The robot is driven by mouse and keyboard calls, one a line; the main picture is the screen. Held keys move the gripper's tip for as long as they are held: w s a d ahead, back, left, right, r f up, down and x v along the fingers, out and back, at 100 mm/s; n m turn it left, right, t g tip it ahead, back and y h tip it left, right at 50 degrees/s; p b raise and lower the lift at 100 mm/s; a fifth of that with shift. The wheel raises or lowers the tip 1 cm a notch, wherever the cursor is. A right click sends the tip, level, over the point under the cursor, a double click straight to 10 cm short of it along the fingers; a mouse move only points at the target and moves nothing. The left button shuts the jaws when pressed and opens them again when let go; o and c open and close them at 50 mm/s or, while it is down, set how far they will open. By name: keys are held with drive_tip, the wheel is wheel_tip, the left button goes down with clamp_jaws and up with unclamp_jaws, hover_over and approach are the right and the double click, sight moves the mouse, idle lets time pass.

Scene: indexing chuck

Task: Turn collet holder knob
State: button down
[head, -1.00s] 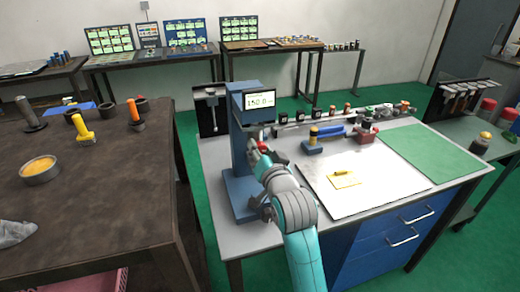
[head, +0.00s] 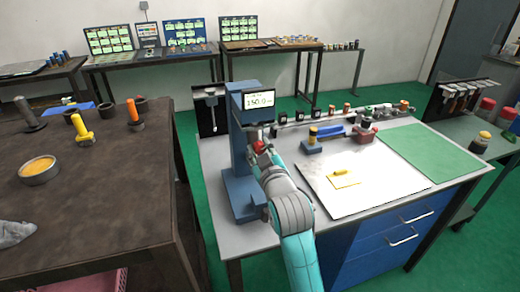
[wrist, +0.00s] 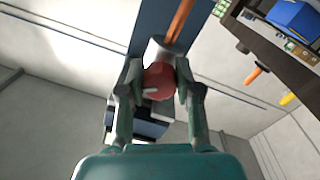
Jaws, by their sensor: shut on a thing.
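The blue column device (head: 238,150) stands at the left of the grey workbench, with a lit display (head: 259,99) that appears to read 150.0. A red round knob (head: 258,145) shows on its front, partly covered by my gripper (head: 261,157). In the wrist view the red knob (wrist: 159,82) sits between the two fingers of my gripper (wrist: 158,80), one on each side. The fingers are shut on it. A small pale mark shows on the knob's lower left, and a grey cylindrical part lies behind it.
The workbench also bears a white board (head: 350,185), a green mat (head: 432,156), a blue-and-yellow tool (head: 313,141) and a row of small parts along the back. A dark table (head: 100,215) stands to the left, with a gap between the two.

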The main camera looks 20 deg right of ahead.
drive_tip(key=n, duration=0.7)
idle(0.6)
drive_tip(key=c, duration=0.8)
unclamp_jaws()
drive_tip(key=shift+o, duration=0.2)
drive_tip(key=shift+s, duration=0.1)
drive_tip(key=s, duration=1.1)
drive_tip(key=shift+s+a, duration=0.25)
drive_tip(key=shift+s, duration=0.15)
drive_tip(key=shift+f, duration=0.15)
